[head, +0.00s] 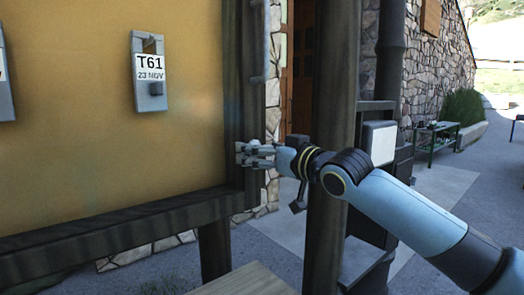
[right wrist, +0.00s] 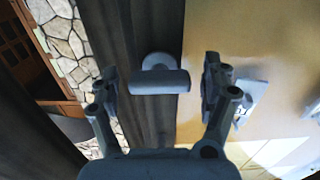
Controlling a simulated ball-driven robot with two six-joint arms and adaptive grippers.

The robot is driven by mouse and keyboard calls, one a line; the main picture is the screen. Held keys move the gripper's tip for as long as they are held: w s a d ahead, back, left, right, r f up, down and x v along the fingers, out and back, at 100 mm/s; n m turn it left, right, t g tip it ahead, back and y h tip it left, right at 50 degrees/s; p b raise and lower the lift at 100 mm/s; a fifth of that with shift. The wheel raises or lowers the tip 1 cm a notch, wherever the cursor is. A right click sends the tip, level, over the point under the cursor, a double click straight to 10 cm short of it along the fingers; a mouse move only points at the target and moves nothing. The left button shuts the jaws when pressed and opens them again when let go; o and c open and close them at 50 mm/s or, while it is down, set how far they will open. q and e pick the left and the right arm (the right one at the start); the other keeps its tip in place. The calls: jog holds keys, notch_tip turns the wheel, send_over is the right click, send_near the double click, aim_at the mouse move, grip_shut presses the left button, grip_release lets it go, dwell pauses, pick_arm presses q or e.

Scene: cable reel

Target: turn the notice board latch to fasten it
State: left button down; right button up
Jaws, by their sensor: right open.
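The notice board (head: 80,150) is a yellow panel in a dark wooden frame (head: 245,90). In the right wrist view, the grey latch (right wrist: 158,80) is a short bar on a rounded base, lying crosswise on the dark frame post (right wrist: 135,30). My right gripper (head: 256,154) is at the right post of the frame in the head view. Its two fingers stand apart on either side of the latch in the right wrist view (right wrist: 158,90), with gaps to the bar. In the head view the gripper largely hides the latch. My left gripper is not in view.
A grey tag holder (head: 151,97) reading "T61 23 NOV" hangs on the board, with part of another at the left edge. A dark post (head: 332,120) stands beside my right arm. A wooden surface (head: 245,281) lies below. A green bench (head: 440,135) stands far right on open paving.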

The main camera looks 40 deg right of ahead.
jog(key=shift+c, duration=0.4)
jog(key=c, duration=1.1)
jog(key=shift+n, duration=0.3)
jog(key=n+b, duration=0.1)
jog(key=n, duration=0.2)
jog(key=shift+n, duration=0.3)
jog(key=n+b, duration=0.1)
jog(key=n, duration=0.3)
jog(key=shift+f+n, duration=0.1)
jog(key=shift+n, duration=0.2)
jog(key=n+b, duration=0.1)
jog(key=n, duration=0.3)
jog(key=shift+n, duration=0.3)
jog(key=shift+n+b, duration=0.85)
jog(key=shift+n, duration=1.35)
